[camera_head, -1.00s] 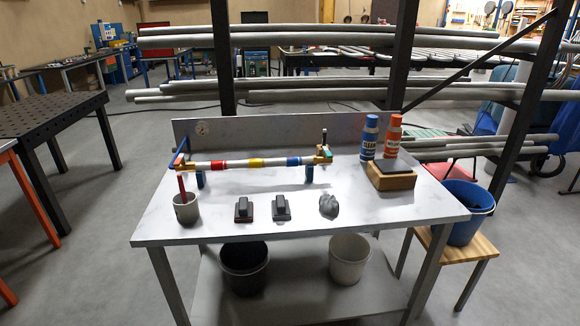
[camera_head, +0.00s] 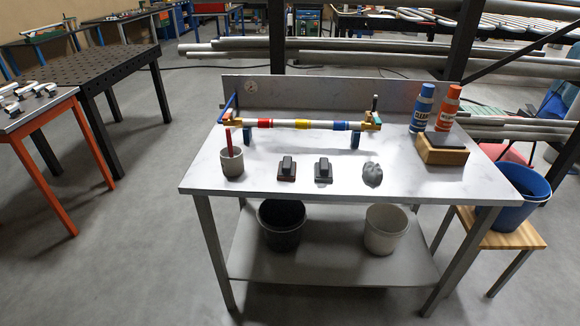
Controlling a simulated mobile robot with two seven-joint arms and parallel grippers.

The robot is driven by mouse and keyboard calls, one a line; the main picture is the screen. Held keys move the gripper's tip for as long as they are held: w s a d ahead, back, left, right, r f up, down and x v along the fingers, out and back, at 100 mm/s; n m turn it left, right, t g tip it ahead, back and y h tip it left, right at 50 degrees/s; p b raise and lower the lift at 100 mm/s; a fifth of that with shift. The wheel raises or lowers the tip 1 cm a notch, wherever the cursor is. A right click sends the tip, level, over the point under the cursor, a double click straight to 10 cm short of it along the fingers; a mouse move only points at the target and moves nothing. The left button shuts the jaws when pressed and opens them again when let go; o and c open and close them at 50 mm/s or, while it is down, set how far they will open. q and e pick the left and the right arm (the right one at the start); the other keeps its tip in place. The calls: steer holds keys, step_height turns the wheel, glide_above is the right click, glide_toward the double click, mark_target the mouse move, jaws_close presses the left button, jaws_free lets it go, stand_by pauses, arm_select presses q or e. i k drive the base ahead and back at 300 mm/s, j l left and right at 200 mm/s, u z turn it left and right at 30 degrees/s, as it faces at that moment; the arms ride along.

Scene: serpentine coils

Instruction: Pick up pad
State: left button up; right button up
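Two small dark blocks with raised grips, which look like hand pads, sit side by side on the light workbench (camera_head: 210,180). One is the left block (camera_head: 287,170) and the other is the right block (camera_head: 323,171). A flat dark pad-like piece (camera_head: 448,139) also lies on top of a wooden block (camera_head: 442,155) at the bench's right. I cannot tell from the picture which one is the task's pad. Neither of my grippers is in view.
A striped pipe (camera_head: 332,125) lies across supports at the back. A grey cup (camera_head: 231,162), a grey crumpled lump (camera_head: 372,174), a blue bottle (camera_head: 423,107) and an orange bottle (camera_head: 447,107) stand on the bench. Buckets sit below. Floor in front is clear.

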mark_target(288, 169)
steer(key=j+z, duration=0.35)
steer(key=i+j+z, duration=0.1)
steer(key=z, duration=0.25)
steer(key=j+z, duration=0.35)
steer(key=k+l, duration=0.05)
steer(key=l, duration=0.05)
